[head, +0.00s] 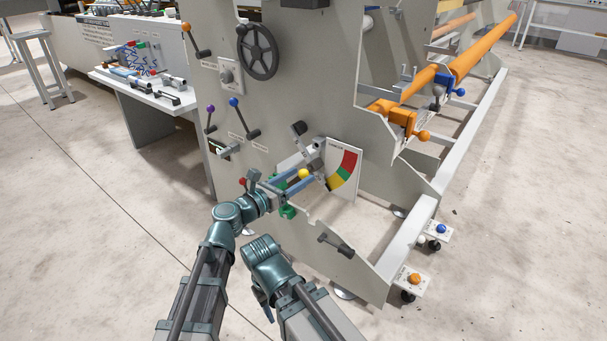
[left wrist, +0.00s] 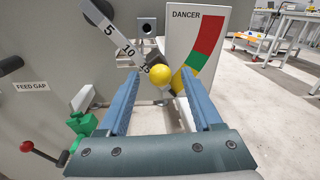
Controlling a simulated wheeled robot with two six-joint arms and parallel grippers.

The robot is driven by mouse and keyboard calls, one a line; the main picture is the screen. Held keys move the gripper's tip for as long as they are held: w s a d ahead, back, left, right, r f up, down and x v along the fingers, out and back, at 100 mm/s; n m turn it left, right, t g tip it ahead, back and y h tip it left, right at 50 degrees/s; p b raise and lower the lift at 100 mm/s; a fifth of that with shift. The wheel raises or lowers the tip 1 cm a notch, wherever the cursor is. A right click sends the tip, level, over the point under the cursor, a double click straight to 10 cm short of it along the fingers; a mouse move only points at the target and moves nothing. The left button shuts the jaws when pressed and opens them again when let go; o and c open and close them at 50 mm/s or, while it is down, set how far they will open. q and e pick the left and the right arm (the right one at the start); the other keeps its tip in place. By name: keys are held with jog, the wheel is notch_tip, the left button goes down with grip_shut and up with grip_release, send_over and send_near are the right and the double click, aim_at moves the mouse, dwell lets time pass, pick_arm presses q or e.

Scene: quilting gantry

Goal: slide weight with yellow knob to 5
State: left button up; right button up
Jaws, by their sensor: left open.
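The yellow knob (head: 304,173) is on the weight on a slanted scale bar. In the left wrist view the knob (left wrist: 160,74) is at the lower end of the bar (left wrist: 118,38), by the 15 mark. The marks 5 and 10 are farther up the bar to the left. The weight's body behind the knob is mostly hidden. My left gripper (head: 303,179) is open, with its two blue fingers (left wrist: 160,82) on either side of the knob and visible gaps between. My right arm is folded low in the head view; its gripper is not seen.
A dancer gauge plate (head: 345,168) with red, yellow and green bands stands just right of the bar. A red-knobbed lever (left wrist: 27,147) and a green part (left wrist: 82,124) are at the left. A handwheel (head: 257,52) is higher on the grey panel.

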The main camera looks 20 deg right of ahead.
aim_at(310, 169)
pick_arm(q)
jog(key=shift+x, duration=1.3)
jog(key=shift+s, duration=0.1)
grip_shut()
dwell(0.4)
